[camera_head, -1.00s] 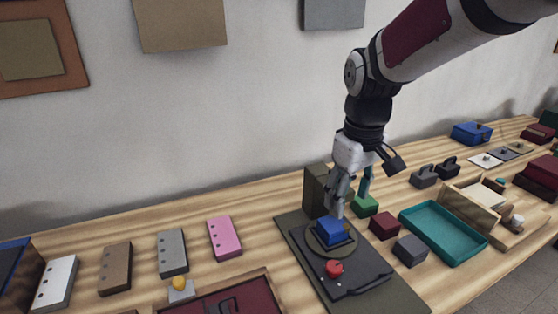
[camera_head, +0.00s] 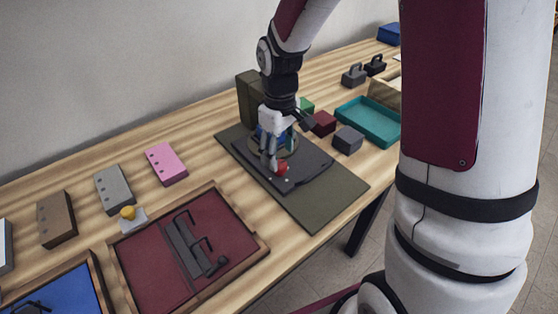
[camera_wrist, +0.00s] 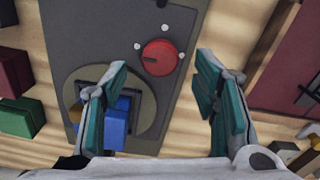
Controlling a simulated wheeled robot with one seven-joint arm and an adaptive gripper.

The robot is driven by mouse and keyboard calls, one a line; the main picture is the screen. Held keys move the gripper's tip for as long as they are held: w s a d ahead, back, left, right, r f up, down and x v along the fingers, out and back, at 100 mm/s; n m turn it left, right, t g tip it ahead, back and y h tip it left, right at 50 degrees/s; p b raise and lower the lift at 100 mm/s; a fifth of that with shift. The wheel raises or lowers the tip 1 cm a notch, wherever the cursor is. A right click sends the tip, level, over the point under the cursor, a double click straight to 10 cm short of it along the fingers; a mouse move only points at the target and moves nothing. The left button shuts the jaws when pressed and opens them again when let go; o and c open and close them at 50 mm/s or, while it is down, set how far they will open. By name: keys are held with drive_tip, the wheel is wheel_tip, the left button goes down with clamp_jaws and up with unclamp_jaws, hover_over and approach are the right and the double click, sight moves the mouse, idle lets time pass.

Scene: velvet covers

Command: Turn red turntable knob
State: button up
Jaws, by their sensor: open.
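The red knob (camera_head: 283,168) sits on the dark turntable base (camera_head: 309,180), near its front edge. In the wrist view the round red knob (camera_wrist: 159,57) shows a dark pointer mark toward the left, with small white dots around it. The round turntable plate (camera_wrist: 71,93) carries a blue block (camera_wrist: 115,122). My gripper (camera_head: 277,155) is above the turntable, just behind the knob in the head view. In the wrist view my open gripper (camera_wrist: 160,85) has teal pads spread wide. The knob lies beyond the fingertips, between their lines, and nothing is held.
An olive mat (camera_head: 334,193) lies under the turntable. A dark upright box (camera_head: 250,98) stands behind it. Dark red (camera_head: 323,123) and grey (camera_head: 348,139) blocks and a teal tray (camera_head: 370,120) are to the right. A maroon framed board (camera_head: 226,220) lies left.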

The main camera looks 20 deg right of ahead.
sight(280, 164)
drive_tip(key=shift+f, duration=1.75)
drive_tip(key=c, duration=1.2)
drive_tip(key=shift+o, duration=0.2)
